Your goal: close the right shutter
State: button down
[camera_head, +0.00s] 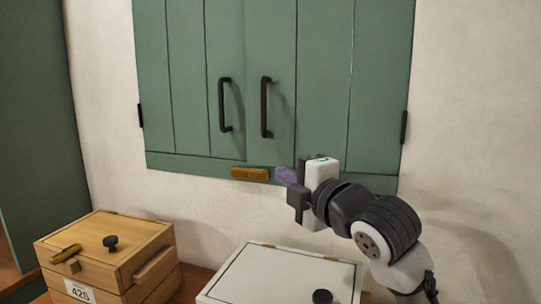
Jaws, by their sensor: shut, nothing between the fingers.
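The right shutter (325,80) is a green planked panel with a black vertical handle (265,107) near its left edge. It looks flush with the left shutter (187,80), which has a matching black handle (223,105); no gap shows between them. My gripper (284,176) is in front of the right shutter's lower edge, below and right of its handle. Its purple fingertips are shut and empty, pointing left. I cannot tell whether they touch the shutter. My gripper and wrist hide part of the shutter's bottom edge.
A brass-coloured latch piece (250,174) sits at the shutters' bottom middle, just left of my fingertips. A wooden box (107,250) stands at lower left, a white-lidded box (280,275) below my gripper. A green panel (40,130) stands at far left.

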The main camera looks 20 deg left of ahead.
jog(key=p+x, duration=0.1)
jog(key=x, duration=0.3)
jog(key=w+p+x, duration=0.1)
jog(key=p+x, duration=0.1)
jog(key=x, duration=0.2)
jog(key=d+p+x, duration=0.1)
jog(key=p+x, duration=0.1)
jog(key=x, duration=0.2)
jog(key=shift+w+f, duration=0.2)
jog(key=shift+f, duration=0.05)
jog(key=shift+w+f, duration=0.1)
jog(key=shift+w, duration=0.4)
